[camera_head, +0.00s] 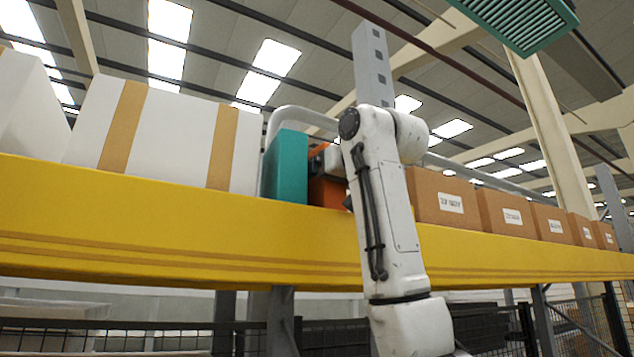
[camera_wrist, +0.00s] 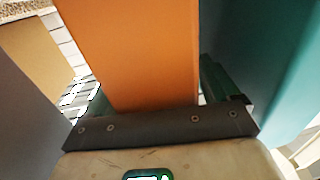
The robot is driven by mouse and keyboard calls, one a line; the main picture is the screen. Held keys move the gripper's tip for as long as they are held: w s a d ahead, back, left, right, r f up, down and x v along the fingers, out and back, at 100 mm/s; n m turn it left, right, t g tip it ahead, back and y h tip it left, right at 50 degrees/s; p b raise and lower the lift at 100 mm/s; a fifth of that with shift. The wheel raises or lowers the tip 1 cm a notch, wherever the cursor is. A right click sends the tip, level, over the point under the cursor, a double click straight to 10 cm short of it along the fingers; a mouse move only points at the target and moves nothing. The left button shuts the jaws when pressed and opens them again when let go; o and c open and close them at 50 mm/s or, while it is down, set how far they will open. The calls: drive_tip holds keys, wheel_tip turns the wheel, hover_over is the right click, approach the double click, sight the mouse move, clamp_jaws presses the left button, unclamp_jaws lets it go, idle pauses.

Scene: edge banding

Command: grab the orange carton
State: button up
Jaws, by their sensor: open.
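The orange carton (camera_head: 327,192) stands on the yellow shelf, just right of a teal carton (camera_head: 287,168). In the head view my arm and gripper (camera_head: 331,162) hide much of it. In the wrist view the orange carton (camera_wrist: 130,45) fills the middle, right in front of the dark gripper bar. My gripper (camera_wrist: 155,88) is open, with the orange carton lying between its sides; a dark finger shows in the gap toward the teal carton (camera_wrist: 265,60). I cannot tell whether either finger touches the orange carton.
White boxes with tan tape (camera_head: 160,135) stand on the left. Brown labelled cartons (camera_head: 440,200) line the shelf to the right of my arm. The yellow beam (camera_head: 150,225) runs along the shelf front. A grey upright (camera_head: 373,65) rises behind my arm.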

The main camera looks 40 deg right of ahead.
drive_tip(key=shift+c, duration=0.3)
drive_tip(key=c, duration=1.2)
